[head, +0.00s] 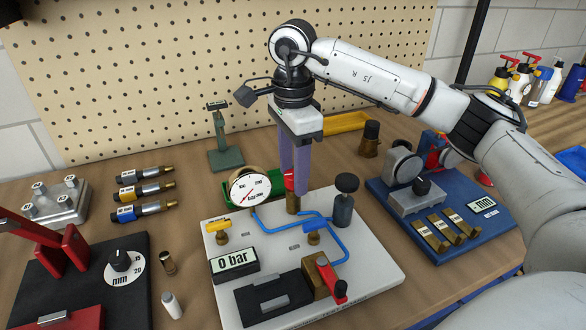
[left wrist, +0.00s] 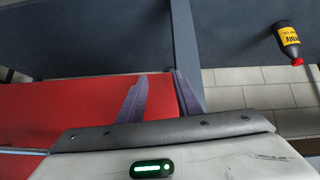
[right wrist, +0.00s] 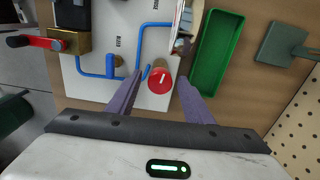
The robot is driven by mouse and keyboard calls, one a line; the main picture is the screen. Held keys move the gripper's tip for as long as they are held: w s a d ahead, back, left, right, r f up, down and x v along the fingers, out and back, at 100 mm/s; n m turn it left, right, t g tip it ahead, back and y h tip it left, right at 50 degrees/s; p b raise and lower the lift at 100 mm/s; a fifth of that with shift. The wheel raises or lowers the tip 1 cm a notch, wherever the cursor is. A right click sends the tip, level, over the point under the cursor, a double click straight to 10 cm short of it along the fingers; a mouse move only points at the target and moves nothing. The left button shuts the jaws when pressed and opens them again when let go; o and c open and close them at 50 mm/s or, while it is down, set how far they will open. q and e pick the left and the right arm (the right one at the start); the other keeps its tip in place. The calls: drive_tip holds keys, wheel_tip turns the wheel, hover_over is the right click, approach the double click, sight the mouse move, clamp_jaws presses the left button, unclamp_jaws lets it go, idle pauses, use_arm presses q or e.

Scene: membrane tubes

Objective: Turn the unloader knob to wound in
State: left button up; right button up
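The unloader knob is a red cap with a white pointer mark on a brass body; it shows in the head view (head: 290,181) on the grey-white test plate (head: 385,283). In the right wrist view the red knob (right wrist: 159,81) sits between my finger tips. My right gripper (head: 294,190) points straight down over it, its purple fingers apart on either side; in the right wrist view (right wrist: 159,78) gaps show beside the knob. The pressure gauge (head: 250,187) stands beside it, and the display (head: 233,261) reads 0 bar. My left gripper (left wrist: 159,73) is open and empty, away from the plate.
A green tray (right wrist: 216,55) lies close behind. A blue fixture (head: 455,245) stands right, a black fixture (head: 110,290) left. The left wrist view shows a red surface (left wrist: 60,95).

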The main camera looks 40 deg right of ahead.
drive_tip(key=c, duration=0.9)
use_arm(q)
drive_tip(key=shift+s+f, duration=0.15)
drive_tip(key=shift+s, duration=0.1)
drive_tip(key=shift+s, duration=0.1)
use_arm(e)
drive_tip(key=shift+m, duration=0.3)
drive_tip(key=m, duration=0.3)
drive_tip(key=shift+m, duration=0.4)
drive_tip(key=m+p, duration=0.1)
drive_tip(key=m, duration=0.2)
drive_tip(key=shift+r+m, duration=0.1)
drive_tip(key=shift+m, duration=0.2)
drive_tip(key=m, duration=0.4)
use_arm(q)
drive_tip(key=shift+r+p, duration=0.4)
drive_tip(key=shift+r, duration=0.45)
use_arm(e)
drive_tip(key=shift+w+m, duration=0.1)
drive_tip(key=shift+m, duration=1.7)
